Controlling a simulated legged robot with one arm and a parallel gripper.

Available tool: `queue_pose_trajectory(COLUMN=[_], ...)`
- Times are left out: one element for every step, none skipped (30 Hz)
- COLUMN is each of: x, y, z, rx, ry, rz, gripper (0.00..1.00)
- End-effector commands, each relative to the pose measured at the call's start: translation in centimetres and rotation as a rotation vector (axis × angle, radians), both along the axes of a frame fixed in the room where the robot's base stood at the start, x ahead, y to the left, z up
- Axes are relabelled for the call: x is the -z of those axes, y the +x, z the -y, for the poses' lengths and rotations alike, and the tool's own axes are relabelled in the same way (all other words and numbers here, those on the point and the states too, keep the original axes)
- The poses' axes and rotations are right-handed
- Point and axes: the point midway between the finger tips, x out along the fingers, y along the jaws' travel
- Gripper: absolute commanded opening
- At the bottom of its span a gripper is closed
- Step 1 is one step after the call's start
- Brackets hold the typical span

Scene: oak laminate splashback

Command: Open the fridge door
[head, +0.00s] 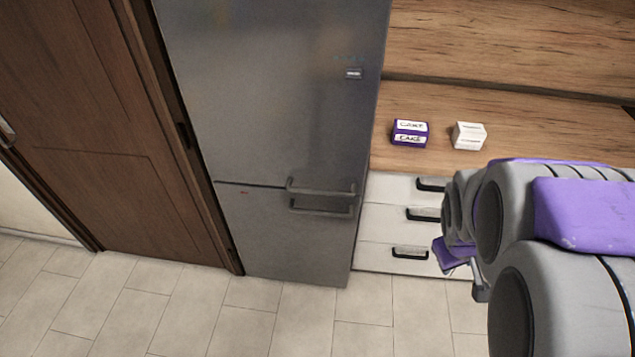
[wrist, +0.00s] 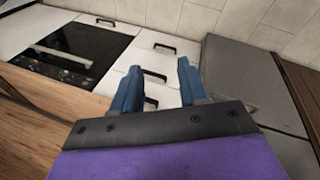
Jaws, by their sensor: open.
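The tall grey fridge (head: 275,110) stands left of the counter in the head view. Its upper and lower doors look shut, with a seam between them. The upper bar handle (head: 320,188) lies just above the lower bar handle (head: 322,208), near the right edge. In the wrist view, the fridge (wrist: 255,75) is at the right; its handles are not clearly seen. My gripper (wrist: 158,72) is open and empty, its two blue fingers apart and pointing towards the drawers. It is apart from the fridge. In the head view, my arm hides most of the gripper.
White drawers (head: 385,222) with black handles stand right of the fridge. A purple cake box (head: 410,133) and a white box (head: 469,136) sit on the wooden counter (head: 390,105). A brown door (head: 100,120) is left. The tiled floor (head: 200,310) ahead is clear.

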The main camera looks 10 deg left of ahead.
Motion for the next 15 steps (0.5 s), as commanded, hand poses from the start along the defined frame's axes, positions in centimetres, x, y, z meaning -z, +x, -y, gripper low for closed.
queue_pose_trajectory(x=[0.4,0.6,1.1,1.3,1.6,2.1,2.4,2.7,3.3,3.7,4.1,4.7,5.2,5.6,6.4], y=[2.0,3.2,4.8,6.0,7.2,8.8,9.9,11.0,12.4,13.5,14.5,15.8,16.8,17.7,18.8], z=[0.9,1.4,1.9,2.3,2.6,3.0,3.2,3.3,3.5,3.5,3.5,3.4,3.3,3.1,2.8], rx=[-0.051,-0.087,-0.138,-0.178,-0.217,-0.272,-0.313,-0.355,-0.413,-0.456,-0.502,-0.561,-0.605,-0.65,-0.711], ry=[-0.033,-0.055,-0.081,-0.101,-0.119,-0.145,-0.163,-0.181,-0.202,-0.218,-0.233,-0.252,-0.265,-0.278,-0.291], rz=[0.018,0.033,0.055,0.07,0.086,0.105,0.117,0.135,0.153,0.166,0.184,0.199,0.216,0.231,0.251], gripper=[0.43,0.43,0.43,0.43,0.43,0.43,0.43,0.43,0.43,0.43,0.43,0.43,0.43,0.43,0.43])
